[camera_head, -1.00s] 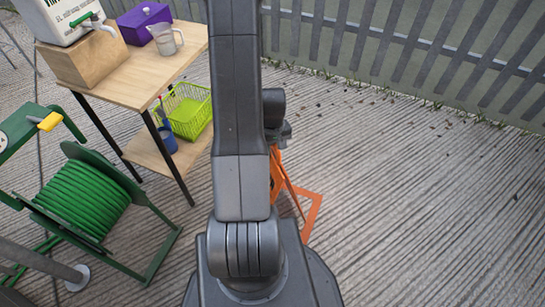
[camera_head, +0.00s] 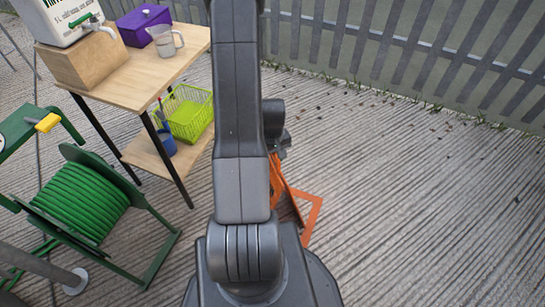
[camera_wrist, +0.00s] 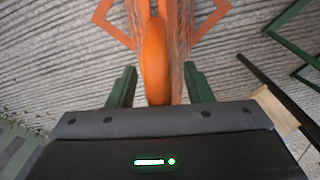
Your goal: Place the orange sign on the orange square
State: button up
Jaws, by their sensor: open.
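The orange sign (camera_wrist: 155,55) stands between the two dark green fingers of my gripper (camera_wrist: 160,75) in the wrist view. The fingers are open, with a small gap on each side of the sign. The orange square (camera_wrist: 221,14) is an outline on the ground; its corners show left and right of the sign's upper part in that view. In the head view the sign (camera_head: 290,198) is mostly hidden behind my arm, and only a corner of the square (camera_head: 314,208) shows beside it. My gripper is hidden there. Whether the sign touches the ground inside the square cannot be told.
A wooden table (camera_head: 165,62) at left holds a dispenser, a purple box (camera_head: 140,20) and a jug (camera_head: 166,41). A green basket (camera_head: 187,112) sits on its lower shelf. A green hose reel (camera_head: 82,200) stands at front left. A fence (camera_head: 420,50) runs behind. The ground at right is clear.

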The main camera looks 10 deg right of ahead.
notch_tip(320, 180, up, 12)
jog(key=p, duration=0.3)
jog(key=shift+r, duration=0.15)
notch_tip(320, 180, down, 10)
jog(key=b, duration=0.2)
dwell(0.9)
jog(key=shift+f, duration=0.2)
notch_tip(320, 180, up, 9)
jog(key=shift+f+p, duration=0.1)
jog(key=shift+p, duration=0.75)
jog(key=shift+w+d, duration=0.15)
jog(key=shift+d, duration=0.15)
jog(key=shift+w+d+f, duration=0.25)
jog(key=shift+w+d, duration=0.45)
dwell(0.3)
